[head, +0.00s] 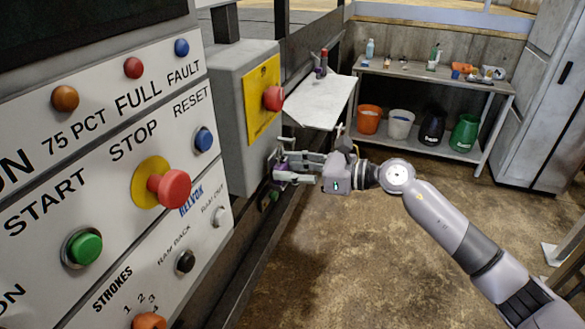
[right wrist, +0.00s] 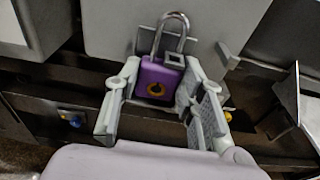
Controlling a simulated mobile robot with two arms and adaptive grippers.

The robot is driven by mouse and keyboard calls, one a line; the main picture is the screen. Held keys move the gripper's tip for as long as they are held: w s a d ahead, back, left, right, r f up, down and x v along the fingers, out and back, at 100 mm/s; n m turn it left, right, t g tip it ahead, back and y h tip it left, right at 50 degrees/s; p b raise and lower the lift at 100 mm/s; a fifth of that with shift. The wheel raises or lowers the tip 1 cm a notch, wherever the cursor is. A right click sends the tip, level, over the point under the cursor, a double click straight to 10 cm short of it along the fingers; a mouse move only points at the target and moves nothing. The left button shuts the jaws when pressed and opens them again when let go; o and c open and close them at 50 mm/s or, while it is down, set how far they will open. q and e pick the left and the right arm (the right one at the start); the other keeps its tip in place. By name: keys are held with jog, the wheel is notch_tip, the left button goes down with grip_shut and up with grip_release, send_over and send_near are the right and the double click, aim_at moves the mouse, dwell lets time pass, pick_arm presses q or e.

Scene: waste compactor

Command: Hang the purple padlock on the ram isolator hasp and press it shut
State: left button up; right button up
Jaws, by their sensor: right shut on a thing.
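My right gripper (head: 281,174) is beside the lower right edge of the grey isolator box (head: 229,128), which has a yellow plate and a red knob (head: 273,98). It is shut on the purple padlock, which shows best in the right wrist view (right wrist: 152,82), upright between the two fingers. Its grey shackle (right wrist: 173,20) stands up in front of a grey box face. A small grey piece with a dark slot (right wrist: 175,59) sits by the shackle's right leg; I cannot tell whether the shackle passes through it or is closed. My left gripper is out of view.
The control panel with a red stop button (head: 173,188) and green start button (head: 84,247) fills the left. A white slanted board (head: 320,102) is beyond the box. A shelf (head: 430,80) with buckets stands at the back.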

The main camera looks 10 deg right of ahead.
jog(key=shift+f+b, duration=0.2)
jog(key=shift+b, duration=0.15)
dwell(0.4)
jog(key=o, duration=1.1)
jog(key=shift+s+d, duration=0.1)
jog(key=shift+c, duration=0.5)
jog(key=b+v, duration=0.3)
jog(key=v, duration=0.3)
jog(key=shift+s+d+b, duration=0.25)
jog(key=shift+d+b, duration=0.05)
jog(key=shift+b, duration=0.05)
